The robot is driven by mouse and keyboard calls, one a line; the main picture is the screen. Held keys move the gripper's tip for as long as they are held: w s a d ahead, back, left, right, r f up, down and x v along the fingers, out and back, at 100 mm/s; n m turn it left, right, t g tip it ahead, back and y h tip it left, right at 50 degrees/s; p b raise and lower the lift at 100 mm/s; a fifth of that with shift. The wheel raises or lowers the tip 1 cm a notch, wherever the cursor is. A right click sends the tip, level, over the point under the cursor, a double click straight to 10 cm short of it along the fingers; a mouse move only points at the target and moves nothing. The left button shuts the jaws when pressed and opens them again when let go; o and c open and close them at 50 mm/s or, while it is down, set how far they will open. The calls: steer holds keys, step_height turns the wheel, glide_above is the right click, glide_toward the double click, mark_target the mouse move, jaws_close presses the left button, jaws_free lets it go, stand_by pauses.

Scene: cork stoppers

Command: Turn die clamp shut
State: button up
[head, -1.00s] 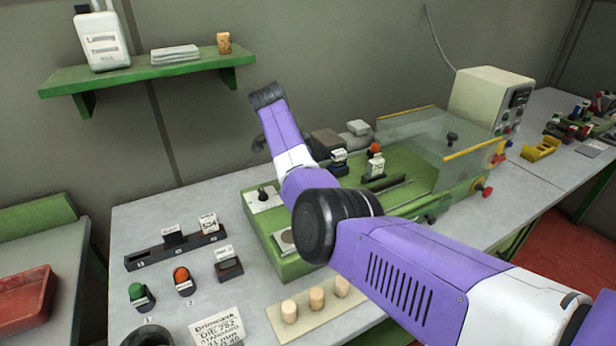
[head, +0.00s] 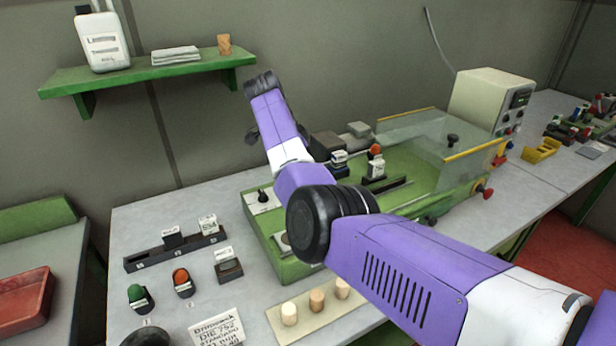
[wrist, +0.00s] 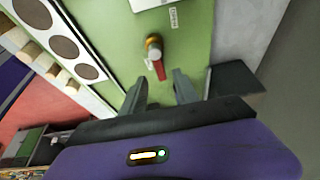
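In the wrist view, the die clamp (wrist: 154,46) appears to be the brass-coloured knob with a short red lever (wrist: 160,70) on the green machine bed (wrist: 187,40). The lever points down in the picture, towards my gripper (wrist: 159,77). My gripper is open, with its two dark fingers apart and nothing held. The lever's end shows in the gap between the fingertips; I cannot tell whether it is at their depth or touches them. In the head view I cannot make out the clamp or the gripper's fingers; my arm covers part of the machine.
The green machine (head: 290,268) carries a clear guard (head: 420,135) and a control box (head: 490,100). In front lie a board with several corks (head: 316,300), a dark block rack (head: 178,248), and green and orange knobbed stamps (head: 183,283). A shelf (head: 135,75) hangs at upper left.

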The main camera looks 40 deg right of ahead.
steer(key=shift+v, duration=2.4)
steer(key=shift+f, duration=0.1)
